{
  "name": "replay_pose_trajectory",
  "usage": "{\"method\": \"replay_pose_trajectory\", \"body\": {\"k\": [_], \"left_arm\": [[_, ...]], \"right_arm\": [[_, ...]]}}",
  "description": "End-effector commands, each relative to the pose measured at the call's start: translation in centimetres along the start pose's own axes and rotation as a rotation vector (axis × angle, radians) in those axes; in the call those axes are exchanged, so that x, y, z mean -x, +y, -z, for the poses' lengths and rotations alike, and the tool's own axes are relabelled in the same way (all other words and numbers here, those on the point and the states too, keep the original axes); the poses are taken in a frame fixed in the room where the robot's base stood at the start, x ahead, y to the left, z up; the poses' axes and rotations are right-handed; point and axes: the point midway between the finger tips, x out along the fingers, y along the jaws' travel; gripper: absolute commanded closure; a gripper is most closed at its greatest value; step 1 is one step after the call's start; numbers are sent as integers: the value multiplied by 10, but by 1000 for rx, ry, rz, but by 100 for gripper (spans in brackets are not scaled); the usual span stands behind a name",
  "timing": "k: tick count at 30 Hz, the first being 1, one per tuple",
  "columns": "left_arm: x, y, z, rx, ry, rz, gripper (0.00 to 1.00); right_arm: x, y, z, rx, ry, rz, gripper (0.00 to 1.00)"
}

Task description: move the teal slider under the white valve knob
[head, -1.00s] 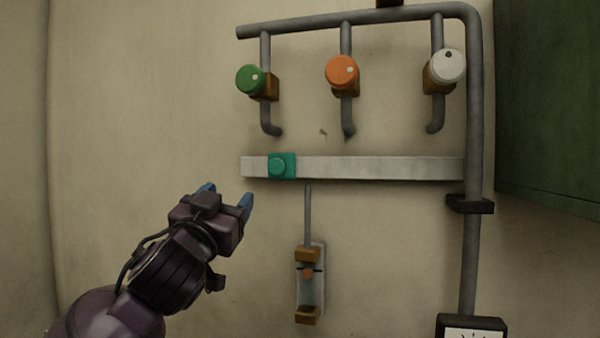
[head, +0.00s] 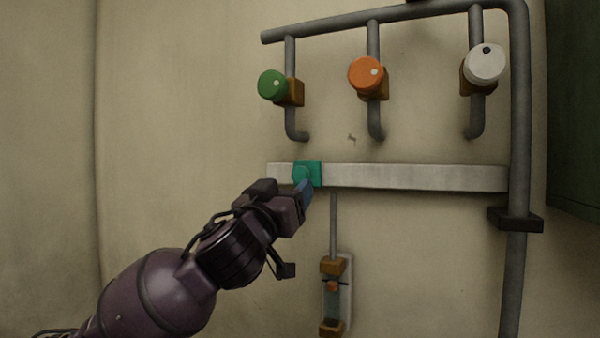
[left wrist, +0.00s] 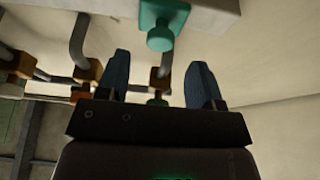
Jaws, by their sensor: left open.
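The teal slider (head: 309,173) sits near the left end of the pale horizontal rail (head: 420,177), and its round knob faces out. The white valve knob (head: 486,63) is at the upper right, above the rail's right part. My left gripper (head: 304,192) is open just below and in front of the slider, partly overlapping it in the head view. In the left wrist view, the teal slider (left wrist: 160,25) lies beyond the two blue fingers (left wrist: 163,78), between their lines, with nothing held. My right gripper is not in view.
A green knob (head: 272,85) and an orange knob (head: 366,74) sit on grey pipes above the rail. A sight glass (head: 333,295) hangs below it. A thick vertical pipe (head: 519,150) stands at the rail's right end. The rail right of the slider is clear.

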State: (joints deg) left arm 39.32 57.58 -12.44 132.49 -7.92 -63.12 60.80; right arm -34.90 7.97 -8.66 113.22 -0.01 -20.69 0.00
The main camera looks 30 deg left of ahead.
Motion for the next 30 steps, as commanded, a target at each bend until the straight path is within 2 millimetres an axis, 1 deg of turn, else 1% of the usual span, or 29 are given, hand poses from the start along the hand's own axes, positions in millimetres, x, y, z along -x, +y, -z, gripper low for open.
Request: {"method": "replay_pose_trajectory", "body": {"k": [1,3,9,15,23,26,30], "left_arm": [[-11,0,3,-2,1,2,40],[-22,0,2,-2,0,2,40],[-46,0,2,-1,0,1,40],[-55,0,0,0,1,0,40],[-55,0,0,0,1,0,40],[-55,0,0,0,1,0,53],[-55,0,0,-1,1,0,75]], "right_arm": [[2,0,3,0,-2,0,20],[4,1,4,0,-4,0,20],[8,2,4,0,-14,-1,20],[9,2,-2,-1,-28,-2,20],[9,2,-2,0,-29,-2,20],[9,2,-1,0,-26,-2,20],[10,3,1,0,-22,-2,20]]}}
